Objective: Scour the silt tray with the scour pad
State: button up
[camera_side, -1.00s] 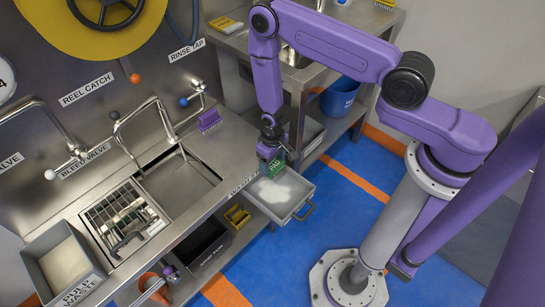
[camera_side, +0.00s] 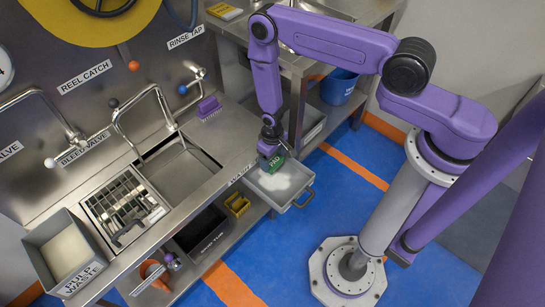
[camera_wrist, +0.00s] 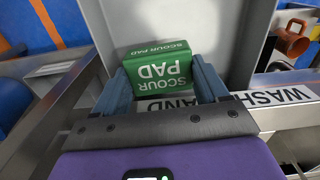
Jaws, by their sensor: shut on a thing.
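The silt tray (camera_side: 283,202) is a grey, drawer-like tray with a handle, sticking out from the front of the steel bench in the side view. A whitish patch of silt (camera_side: 290,181) lies on its floor. My gripper (camera_side: 270,146) is shut on the green scour pad (camera_side: 275,162), at the tray's far-left part. In the wrist view, the blue fingers of my gripper (camera_wrist: 162,82) hold the scour pad (camera_wrist: 158,70) from both sides. The light grey tray (camera_wrist: 213,38) lies behind it. I cannot tell whether the pad touches the tray floor.
The bench edge with its label strip (camera_wrist: 278,98) runs close beside the tray. A pulp waste bin (camera_side: 66,253) is at the far left. A yellow caddy (camera_side: 237,204) sits on the lower shelf. Blue floor is open in front.

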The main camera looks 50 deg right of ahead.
jog(key=shift+f, duration=1)
dwell(0.5)
jog(key=shift+a, duration=0.15)
